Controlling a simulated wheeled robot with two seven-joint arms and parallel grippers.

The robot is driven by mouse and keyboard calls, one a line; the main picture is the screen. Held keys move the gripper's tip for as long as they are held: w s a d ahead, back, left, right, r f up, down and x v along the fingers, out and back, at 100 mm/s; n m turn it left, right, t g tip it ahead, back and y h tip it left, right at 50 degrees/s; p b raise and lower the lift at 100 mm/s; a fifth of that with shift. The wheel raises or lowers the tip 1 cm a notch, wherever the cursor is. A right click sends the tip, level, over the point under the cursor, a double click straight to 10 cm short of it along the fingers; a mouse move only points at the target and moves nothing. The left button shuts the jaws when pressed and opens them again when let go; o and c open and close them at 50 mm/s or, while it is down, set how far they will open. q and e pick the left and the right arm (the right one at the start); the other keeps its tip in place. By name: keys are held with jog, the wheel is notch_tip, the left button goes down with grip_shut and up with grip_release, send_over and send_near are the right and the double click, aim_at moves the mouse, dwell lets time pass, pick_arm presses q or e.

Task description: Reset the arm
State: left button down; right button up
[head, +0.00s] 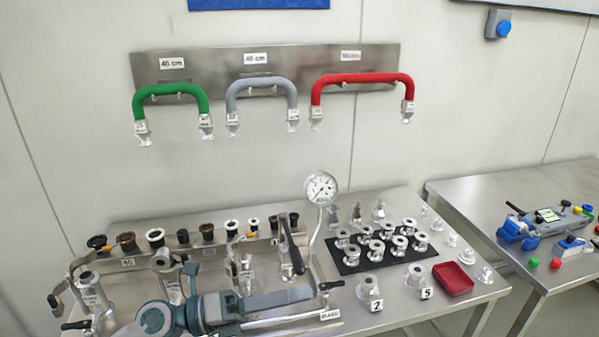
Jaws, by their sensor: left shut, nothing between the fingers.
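My left gripper (300,295) reaches in low over the near part of the bench, pointing right. Its grey fingers are together with nothing between them. The teal and grey joints of my left arm (165,318) lie left of it and hide part of the bench fittings. The gripper is close to a black-handled lever (292,250) and the "BLEED" label (329,314); I cannot tell whether it touches anything. My right gripper is not in view.
The steel bench (400,205) holds a pressure gauge (321,188), a black mat (350,262) with several metal fittings, and a red tray (453,279). Green (171,89), grey (260,83) and red (362,78) hoses hang on the wall. A second table (500,195) stands right.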

pick_arm(q)
jog(key=w+a+r+n+t+y, duration=0.1)
jog(key=w+a+n+t+y, duration=0.3)
jog(key=n+t, duration=0.5)
jog(key=w+a+r+n+t+y, duration=0.1)
jog(key=a+n+t+y, duration=0.45)
jog(key=n, duration=0.55)
jog(key=s+a+f+n+g+y, duration=0.3)
jog(key=a+f+n+y, duration=0.7)
jog(key=f+n, duration=0.4)
jog(key=s+a+f+n+g+h, duration=0.1)
jog(key=s+f+n+g, duration=0.1)
jog(key=s+f+g, duration=0.7)
jog(key=s+a+f+n+g, duration=0.1)
jog(key=s+f+n+g, duration=0.15)
jog(key=s+f, duration=1.2)
jog(key=s+f+g+b, duration=0.1)
jog(key=s+f+b, duration=0.15)
jog(key=f, duration=1.25)
jog(key=s+f+g+b, duration=0.1)
jog(key=s+f+b, duration=0.15)
jog(key=f, duration=1.25)
jog(key=s+a+f+g+b, duration=0.1)
jog(key=s+a+f+b, duration=0.2)
jog(key=s+f, duration=1.4)
notch_tip(320, 180, down, 4)
jog(key=shift+s+r+m, duration=0.2)
jog(key=shift+s+m, duration=0.2)
jog(key=shift+m, duration=0.05)
